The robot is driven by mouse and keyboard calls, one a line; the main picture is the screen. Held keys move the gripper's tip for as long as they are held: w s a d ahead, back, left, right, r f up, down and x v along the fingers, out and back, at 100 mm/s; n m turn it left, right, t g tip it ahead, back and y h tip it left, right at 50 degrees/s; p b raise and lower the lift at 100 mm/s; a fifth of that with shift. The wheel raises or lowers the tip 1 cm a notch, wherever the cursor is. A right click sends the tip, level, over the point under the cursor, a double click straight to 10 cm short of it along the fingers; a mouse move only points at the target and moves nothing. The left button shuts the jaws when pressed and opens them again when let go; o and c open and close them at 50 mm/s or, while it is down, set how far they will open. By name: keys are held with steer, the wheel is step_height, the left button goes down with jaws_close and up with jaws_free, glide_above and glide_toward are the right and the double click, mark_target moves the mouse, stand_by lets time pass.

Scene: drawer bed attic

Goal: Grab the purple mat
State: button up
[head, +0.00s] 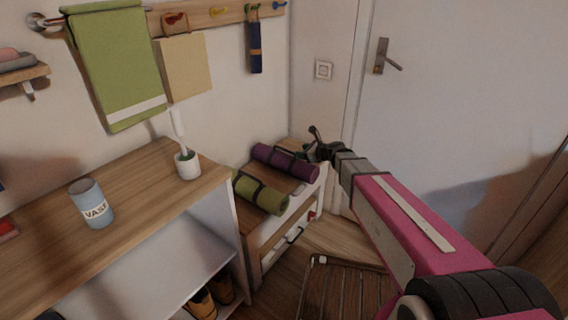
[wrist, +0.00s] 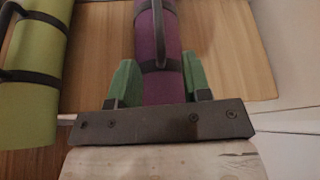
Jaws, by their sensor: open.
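The purple mat (head: 285,161) is rolled up with dark straps and lies on top of the low wooden drawer cabinet in the head view. It also shows in the wrist view (wrist: 158,36), running up the middle of the picture. My gripper (head: 314,152) is at the mat's right end in the head view. In the wrist view its two green fingers (wrist: 159,82) are open, one on each side of the purple roll. I cannot tell whether the fingers touch it. The roll's near end is hidden behind the gripper's dark bar.
A green rolled mat (head: 260,193) lies parallel beside the purple one, also in the wrist view (wrist: 33,75). A wire rack (head: 340,288) is on the floor. A white door (head: 455,95) is behind.

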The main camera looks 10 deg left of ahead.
mark_target(285, 159)
steer(key=x, duration=0.9)
steer(key=shift+s, duration=0.1)
steer(key=shift+c, duration=0.2)
jaws_close()
